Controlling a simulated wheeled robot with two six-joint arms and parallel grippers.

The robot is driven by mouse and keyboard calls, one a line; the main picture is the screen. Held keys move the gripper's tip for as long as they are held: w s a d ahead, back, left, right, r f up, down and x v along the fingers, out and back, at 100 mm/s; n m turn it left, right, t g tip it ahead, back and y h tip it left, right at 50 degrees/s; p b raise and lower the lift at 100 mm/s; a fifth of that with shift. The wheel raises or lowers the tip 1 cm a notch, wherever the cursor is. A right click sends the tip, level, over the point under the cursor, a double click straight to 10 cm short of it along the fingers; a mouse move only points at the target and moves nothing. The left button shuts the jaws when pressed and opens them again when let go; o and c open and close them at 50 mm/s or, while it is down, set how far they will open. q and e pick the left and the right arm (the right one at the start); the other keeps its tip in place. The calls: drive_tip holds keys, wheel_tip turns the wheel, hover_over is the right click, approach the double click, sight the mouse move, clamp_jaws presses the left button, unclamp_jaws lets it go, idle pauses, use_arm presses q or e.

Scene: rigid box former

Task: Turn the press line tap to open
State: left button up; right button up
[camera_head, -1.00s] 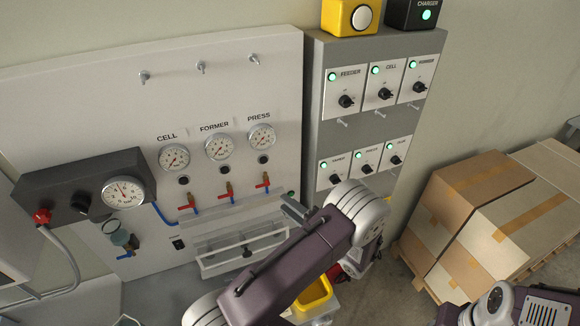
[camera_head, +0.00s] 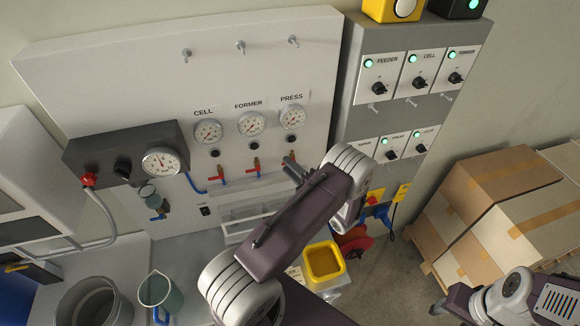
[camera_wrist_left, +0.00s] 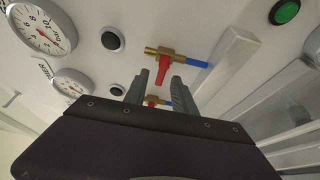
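The press tap sits under the PRESS gauge (camera_head: 292,117) on the white panel. In the left wrist view the tap (camera_wrist_left: 164,66) has a brass body, a red handle and a blue pipe. Its red handle points down in that view, across the body. My left gripper (camera_wrist_left: 159,90) is open, its two fingers apart on either side of the line to the handle. I cannot tell whether they touch it. In the head view my left gripper (camera_head: 291,166) covers most of this tap. My right gripper (camera_head: 438,307) shows only small at the lower right; its opening is unclear.
The former tap (camera_head: 254,168) and cell tap (camera_head: 219,174) are to the left in the head view. A green button (camera_wrist_left: 285,12) and a pale ledge (camera_wrist_left: 228,68) lie near the press tap. Cartons (camera_head: 500,200) stand at the right.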

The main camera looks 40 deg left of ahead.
use_arm(q)
drive_tip(key=shift+w+d, duration=0.1)
drive_tip(key=shift+d, duration=0.1)
clamp_jaws()
drive_tip(key=n, duration=0.1)
drive_tip(key=n+h, duration=0.1)
drive_tip(key=shift+f+n, duration=0.25)
drive_tip(key=shift+n, duration=0.05)
drive_tip(key=shift+w+d+f+n+t+h+b, duration=0.25)
drive_tip(key=shift+n+t+h+b, duration=0.55)
drive_tip(key=shift+n+b, duration=1.35)
drive_tip(key=shift+w+d+f+n+t+h+b, duration=0.1)
drive_tip(key=shift+f+n+t+h+b, duration=0.3)
drive_tip(key=shift+n+h+b, duration=1.65)
drive_tip(key=shift+w+d+f+n+t+h+b, duration=0.1)
drive_tip(key=shift+d+f+n+t+h+b, duration=0.3)
drive_tip(key=shift+n+b, duration=1.8)
drive_tip(key=shift+a+r+m+y+b, duration=0.15)
drive_tip(key=shift+a+m+y+b, duration=0.1)
drive_tip(key=shift+m+b, duration=0.65)
